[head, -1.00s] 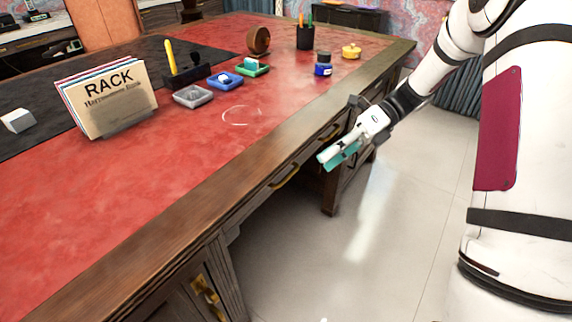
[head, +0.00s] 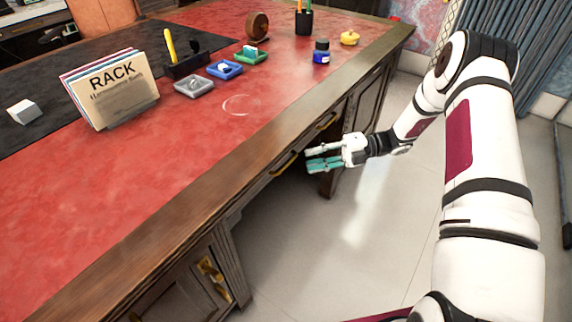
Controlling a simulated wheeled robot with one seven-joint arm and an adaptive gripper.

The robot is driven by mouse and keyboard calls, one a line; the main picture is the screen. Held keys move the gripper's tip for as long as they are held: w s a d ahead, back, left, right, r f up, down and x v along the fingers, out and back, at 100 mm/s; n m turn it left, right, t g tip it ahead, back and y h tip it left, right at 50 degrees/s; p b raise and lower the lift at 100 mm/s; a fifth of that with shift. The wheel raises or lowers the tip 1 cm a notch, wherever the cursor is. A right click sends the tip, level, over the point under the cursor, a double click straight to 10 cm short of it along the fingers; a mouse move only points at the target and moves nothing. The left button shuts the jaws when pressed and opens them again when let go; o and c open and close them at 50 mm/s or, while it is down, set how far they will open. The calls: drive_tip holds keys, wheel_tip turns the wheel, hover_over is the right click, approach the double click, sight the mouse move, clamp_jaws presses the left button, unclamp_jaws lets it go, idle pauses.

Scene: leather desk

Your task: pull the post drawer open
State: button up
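The desk (head: 205,185) has a red leather top and drawers in its front edge under the wooden rim. A brass drawer handle (head: 284,164) shows on the front just left of my gripper. A second brass handle (head: 327,121) sits farther along the same front. No label shows which one is the post drawer, and the drawer fronts look closed. My gripper (head: 309,159) has teal finger pads and points left toward the nearer handle. Its fingers look apart, with nothing between them. It seems short of the handle, not touching it.
A letter rack (head: 110,92), a grey tray (head: 194,87), a blue tray (head: 225,69), a green tray (head: 251,56), an ink bottle (head: 321,52) and a pen cup (head: 304,20) stand on the desk. A lower cabinet (head: 190,285) has brass fittings. The floor (head: 300,255) beside the desk is clear.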

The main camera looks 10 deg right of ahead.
sight(286, 163)
drive_tip(key=a, duration=0.5)
drive_tip(key=a+f, duration=0.1)
drive_tip(key=a, duration=0.2)
drive_tip(key=shift+a+b, duration=0.2)
drive_tip(key=shift+b, duration=0.2)
clamp_jaws()
